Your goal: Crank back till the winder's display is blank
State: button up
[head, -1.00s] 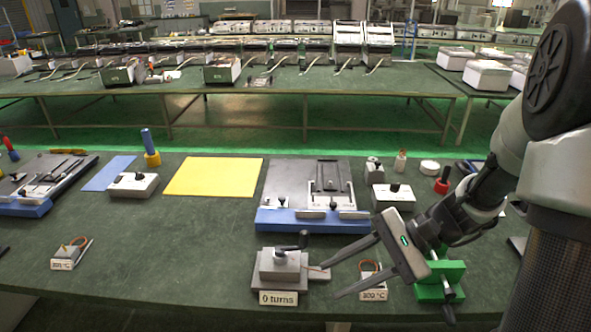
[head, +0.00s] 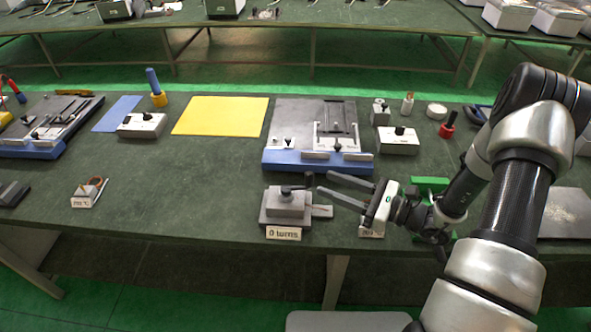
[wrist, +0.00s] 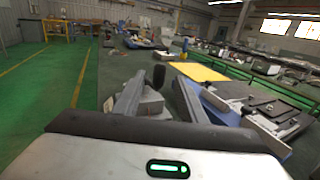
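The winder (head: 283,206) is a grey block on a base near the bench's front edge. Its white display (head: 284,233) appears to read "0 turns". A dark crank with an upright black knob (head: 309,179) sits on top, the knob towards the right. My gripper (head: 323,181) is open, its two long fingers pointing left at the knob from just to its right. In the wrist view the knob (wrist: 158,76) shows beyond and between the spread fingers; no contact is visible.
A blue-edged fixture (head: 315,160) stands behind the winder. A small labelled holder (head: 371,228) is partly hidden by my gripper. A green stand (head: 432,186) is close to my wrist. Another coil holder (head: 89,192) lies left, with clear bench between it and the winder.

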jog(key=p+x, duration=0.1)
jog(key=x, duration=1)
jog(key=shift+d, duration=0.1)
grip_shut()
